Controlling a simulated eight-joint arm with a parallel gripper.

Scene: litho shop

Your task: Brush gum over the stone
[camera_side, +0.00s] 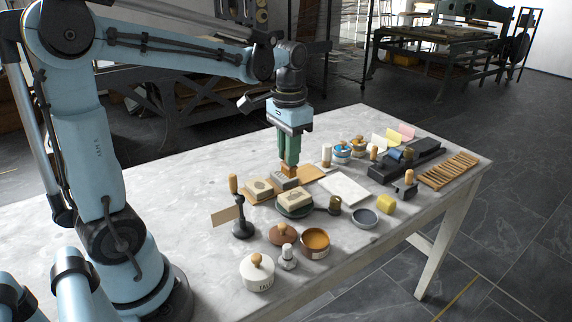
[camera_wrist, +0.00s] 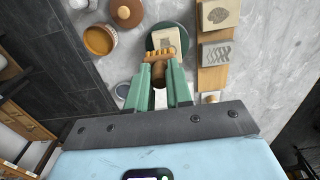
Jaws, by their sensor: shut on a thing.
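My gripper (camera_side: 290,160) has green fingers and is shut on a wooden-handled brush (camera_wrist: 158,72). In the wrist view the brush's wide, notched head points away from the fingers and covers part of a pale stone (camera_wrist: 168,38). That stone lies on a round dark green disc (camera_wrist: 153,42). In the side view the stone (camera_side: 295,198) and disc (camera_side: 294,212) are in front of the gripper. The brush (camera_side: 288,170) shows just above and behind a grey patterned block. I cannot tell if it touches anything. An open bowl (camera_side: 315,240) holds amber liquid, likely the gum.
Two patterned blocks (camera_side: 259,189) (camera_wrist: 217,54) lie on a wooden board (camera_wrist: 212,78) beside the disc. A brown lid (camera_side: 283,234), white pot (camera_side: 257,273), small stand (camera_side: 242,228), grey bowl (camera_side: 364,218) and yellow sponge (camera_side: 385,204) crowd around. The table's left is clear.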

